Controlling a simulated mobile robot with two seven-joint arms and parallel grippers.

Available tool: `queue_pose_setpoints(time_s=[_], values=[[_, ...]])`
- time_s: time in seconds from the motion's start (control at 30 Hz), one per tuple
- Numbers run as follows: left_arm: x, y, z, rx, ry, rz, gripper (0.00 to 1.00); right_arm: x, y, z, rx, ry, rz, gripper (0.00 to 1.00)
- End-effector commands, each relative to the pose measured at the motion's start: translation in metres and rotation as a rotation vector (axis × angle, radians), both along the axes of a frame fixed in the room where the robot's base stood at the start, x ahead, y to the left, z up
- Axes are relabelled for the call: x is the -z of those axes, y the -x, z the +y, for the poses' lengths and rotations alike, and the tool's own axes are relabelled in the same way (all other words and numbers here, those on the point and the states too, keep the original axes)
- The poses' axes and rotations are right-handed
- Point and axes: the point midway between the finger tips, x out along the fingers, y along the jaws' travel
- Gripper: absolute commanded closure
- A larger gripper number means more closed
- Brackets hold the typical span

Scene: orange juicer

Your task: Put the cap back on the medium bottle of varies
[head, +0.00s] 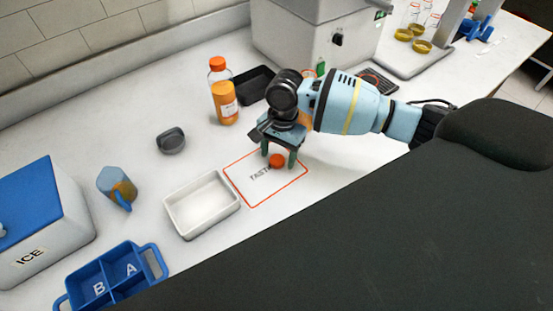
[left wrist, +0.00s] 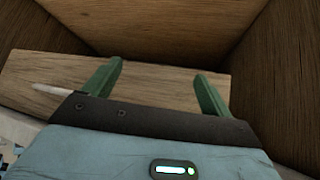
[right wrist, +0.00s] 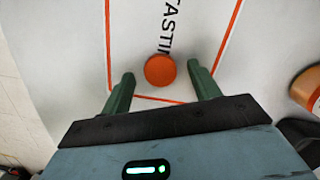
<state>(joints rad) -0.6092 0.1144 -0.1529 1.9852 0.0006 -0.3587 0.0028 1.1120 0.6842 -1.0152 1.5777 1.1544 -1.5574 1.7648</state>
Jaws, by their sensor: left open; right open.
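The orange cap (head: 276,160) lies on the white TASTING mat (head: 245,178) with a red outline. My right gripper (head: 279,154) is open over the mat, its fingers on either side of the cap; the right wrist view shows the cap (right wrist: 160,70) between the fingertips (right wrist: 160,72), not gripped. An orange bottle (head: 224,103) with a pale label stands upright to the left of the mat. Another bottle with an orange cap (head: 217,63) stands just behind it. An orange bottle edge (right wrist: 308,90) shows in the right wrist view. My left gripper (left wrist: 158,72) is open and empty among wooden panels.
A white tray (head: 202,232) lies beside the mat. A grey lid-like object (head: 171,141), a mug (head: 118,187), a blue divided caddy (head: 155,262) and an ICE box (head: 45,215) are on the left. A black tray (head: 252,83) and a grey machine (head: 300,45) are behind.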

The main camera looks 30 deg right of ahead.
Motion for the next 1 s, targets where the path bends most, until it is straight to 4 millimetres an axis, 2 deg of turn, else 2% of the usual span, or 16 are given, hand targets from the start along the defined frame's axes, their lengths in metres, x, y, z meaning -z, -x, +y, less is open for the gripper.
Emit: queue_pose_setpoints(time_s=[0.4,0.77,1.0], values=[[-0.0007,-0.0013,-0.0001,0.001,0.0,-0.003,0.16,0.0034,0.0003,0.0009,-0.001,0.0,0.0,0.38],[-0.0007,-0.0015,-0.0001,0.0,0.001,-0.003,0.16,0.0034,0.0003,0.0009,-0.001,0.0,0.0,0.85],[-0.0007,-0.0015,-0.0002,0.0,0.001,-0.003,0.16,0.0033,0.0003,0.0009,-0.001,0.0,0.0,0.86]])
